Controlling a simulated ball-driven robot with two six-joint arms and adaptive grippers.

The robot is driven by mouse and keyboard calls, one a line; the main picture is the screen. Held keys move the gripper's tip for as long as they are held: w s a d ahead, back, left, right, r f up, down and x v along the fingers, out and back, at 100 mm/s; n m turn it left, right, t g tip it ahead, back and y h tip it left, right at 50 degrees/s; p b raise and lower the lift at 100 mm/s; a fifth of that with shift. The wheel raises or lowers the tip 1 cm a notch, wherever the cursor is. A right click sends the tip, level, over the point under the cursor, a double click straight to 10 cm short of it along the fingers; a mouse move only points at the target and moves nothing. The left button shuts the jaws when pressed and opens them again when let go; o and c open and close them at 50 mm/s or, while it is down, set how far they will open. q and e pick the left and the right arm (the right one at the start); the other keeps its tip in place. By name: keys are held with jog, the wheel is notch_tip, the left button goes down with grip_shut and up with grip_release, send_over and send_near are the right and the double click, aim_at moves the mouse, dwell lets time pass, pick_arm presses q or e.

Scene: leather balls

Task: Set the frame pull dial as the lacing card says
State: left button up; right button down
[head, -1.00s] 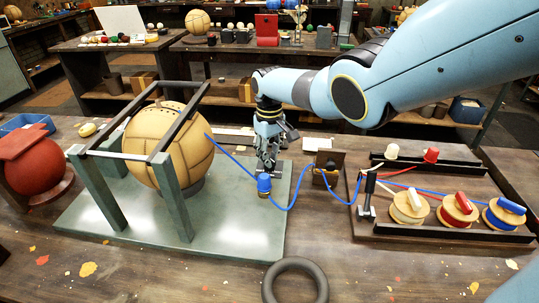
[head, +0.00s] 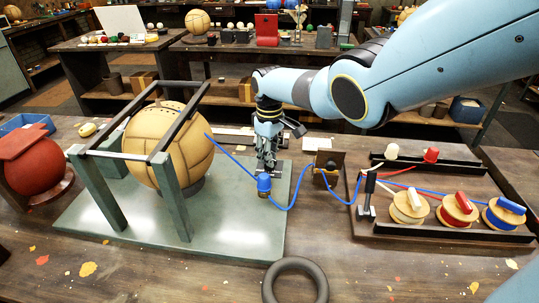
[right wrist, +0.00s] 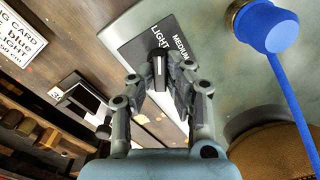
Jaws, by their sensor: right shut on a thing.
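The frame pull dial (right wrist: 160,72) is a small dark knob with a white line, on a dark plate (right wrist: 140,45) lettered LIGHT and MEDIUM; any further lettering is hidden. My right gripper (right wrist: 160,77) is shut on this knob, one finger on each side. In the head view my right gripper (head: 267,168) points down at the back right of the green base plate, and it hides the dial. The lacing card (right wrist: 27,38) shows partly at the left edge of the right wrist view; the word blue is readable. My left gripper is not in view.
A tan leather ball (head: 168,145) stands inside a dark frame (head: 90,195). A blue lace runs from it past a blue-capped peg (head: 264,184), close to my right gripper, to a rack of spools (head: 455,210). A black ring (head: 295,283) lies at the front.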

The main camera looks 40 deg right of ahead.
jog(key=c, duration=1.3)
grip_release()
notch_tip(320, 180, up, 12)
